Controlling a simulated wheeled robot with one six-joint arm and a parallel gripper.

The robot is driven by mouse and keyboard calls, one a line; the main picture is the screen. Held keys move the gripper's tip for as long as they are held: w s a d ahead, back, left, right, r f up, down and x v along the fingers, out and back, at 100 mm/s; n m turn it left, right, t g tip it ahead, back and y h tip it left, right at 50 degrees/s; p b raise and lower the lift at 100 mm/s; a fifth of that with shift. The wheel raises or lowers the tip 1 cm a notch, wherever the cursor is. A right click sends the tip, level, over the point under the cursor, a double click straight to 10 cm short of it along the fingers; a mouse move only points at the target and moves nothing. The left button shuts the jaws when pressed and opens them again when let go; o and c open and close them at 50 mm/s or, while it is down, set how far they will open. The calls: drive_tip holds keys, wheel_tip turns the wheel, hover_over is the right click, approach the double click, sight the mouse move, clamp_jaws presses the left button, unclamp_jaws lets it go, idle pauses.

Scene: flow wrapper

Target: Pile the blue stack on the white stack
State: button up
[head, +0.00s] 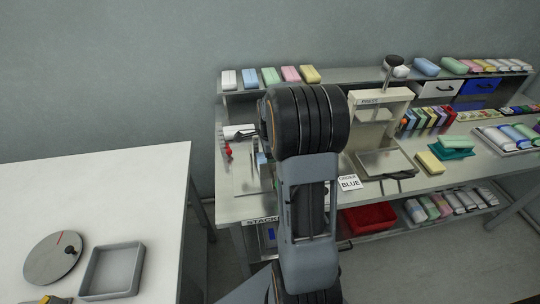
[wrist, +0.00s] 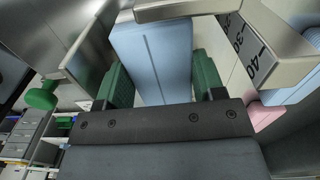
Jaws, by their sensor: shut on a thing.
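In the wrist view, a light blue block (wrist: 152,50), which looks like the blue stack, sits between the green fingers of my gripper (wrist: 160,78). My gripper is shut on it. The block's far end reaches a metal bracket at the top of the view. In the head view my own arm covers the gripper, and only a small blue patch (head: 262,164) shows beside it. I cannot pick out the white stack with certainty. A white pack (head: 228,79) stands on the upper shelf, beside a blue pack (head: 249,78).
A scale plate (wrist: 245,45) with numbers stands close right of the block. A pink block (wrist: 265,115) is near it. A press (head: 380,110), an order card reading BLUE (head: 349,183) and a red tray (head: 369,218) are at the bench. A white table (head: 130,195) stands left.

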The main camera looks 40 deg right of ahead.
drive_tip(key=shift+f, duration=0.2)
drive_tip(key=o, duration=1)
drive_tip(key=shift+c, duration=0.2)
wheel_tip(320, 180, up, 14)
drive_tip(key=shift+w+p, duration=0.15)
drive_tip(key=shift+p, duration=0.3)
drive_tip(key=shift+f, duration=0.1)
